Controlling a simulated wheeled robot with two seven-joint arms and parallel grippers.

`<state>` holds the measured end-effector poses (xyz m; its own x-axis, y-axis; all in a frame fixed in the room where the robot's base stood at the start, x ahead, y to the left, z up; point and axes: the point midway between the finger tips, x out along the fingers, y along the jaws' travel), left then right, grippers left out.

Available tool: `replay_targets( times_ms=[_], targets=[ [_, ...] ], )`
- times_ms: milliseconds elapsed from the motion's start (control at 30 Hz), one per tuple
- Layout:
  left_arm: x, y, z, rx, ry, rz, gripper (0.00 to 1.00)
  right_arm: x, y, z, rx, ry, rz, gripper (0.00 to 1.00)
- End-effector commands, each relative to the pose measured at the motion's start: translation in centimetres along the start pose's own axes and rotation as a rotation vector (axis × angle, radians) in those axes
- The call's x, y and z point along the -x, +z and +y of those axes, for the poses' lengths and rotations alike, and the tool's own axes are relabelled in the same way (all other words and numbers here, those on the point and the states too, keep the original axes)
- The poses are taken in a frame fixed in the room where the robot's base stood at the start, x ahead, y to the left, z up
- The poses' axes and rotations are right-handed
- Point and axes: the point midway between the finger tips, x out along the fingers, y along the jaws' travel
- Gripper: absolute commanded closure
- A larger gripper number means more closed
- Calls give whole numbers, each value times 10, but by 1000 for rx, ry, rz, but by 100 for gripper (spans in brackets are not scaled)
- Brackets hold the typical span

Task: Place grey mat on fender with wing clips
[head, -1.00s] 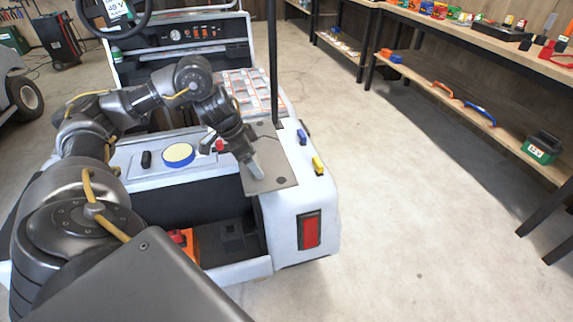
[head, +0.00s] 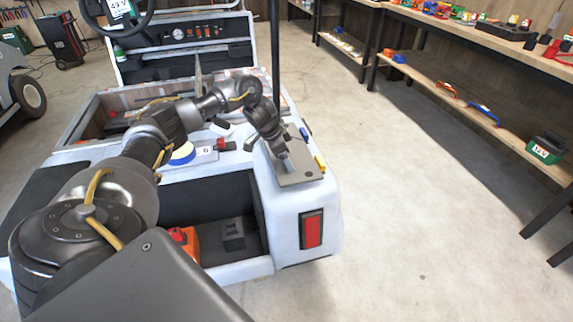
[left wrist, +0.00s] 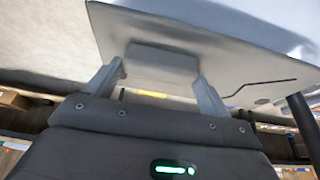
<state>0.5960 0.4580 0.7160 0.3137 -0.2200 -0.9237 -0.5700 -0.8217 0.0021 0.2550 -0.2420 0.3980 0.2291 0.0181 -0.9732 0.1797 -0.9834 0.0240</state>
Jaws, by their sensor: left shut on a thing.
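The grey mat (head: 299,179) is a thin grey plate with a dark hole near one corner. In the head view it is over the white fender (head: 275,228) at the cart's rear right corner; I cannot tell whether it touches. My left gripper (head: 284,158) is shut on a block on the mat's upper side, and the wrist view also shows this block (left wrist: 160,63) between the fingers. A yellow clip (head: 320,163) and a blue clip (head: 304,134) show beside the mat's right edge. My right gripper is out of view.
A black pole (head: 274,50) rises close behind the gripper. The floor to the right is clear up to the wooden shelves (head: 470,100).

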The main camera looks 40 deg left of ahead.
Motion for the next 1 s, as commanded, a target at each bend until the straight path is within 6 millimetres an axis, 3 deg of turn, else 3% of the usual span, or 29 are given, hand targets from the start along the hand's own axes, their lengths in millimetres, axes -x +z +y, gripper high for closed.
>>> replay_targets(
  times_ms=[133, 333, 700, 733, 867, 1000],
  targets=[
    [-8, -3, -3, 0, -1, 3, 56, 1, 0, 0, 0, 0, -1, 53],
    [-33, 9, -3, 0, -1, 1, 56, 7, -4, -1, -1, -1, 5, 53],
    [-36, 10, -3, 0, -1, 2, 56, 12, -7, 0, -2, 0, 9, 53],
    [-37, 11, -3, 0, -1, 0, 16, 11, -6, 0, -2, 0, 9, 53],
    [-37, 11, -3, 0, -1, 0, 0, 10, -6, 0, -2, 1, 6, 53],
    [-37, 11, -3, 0, -1, 0, 0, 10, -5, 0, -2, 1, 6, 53]
  ],
)
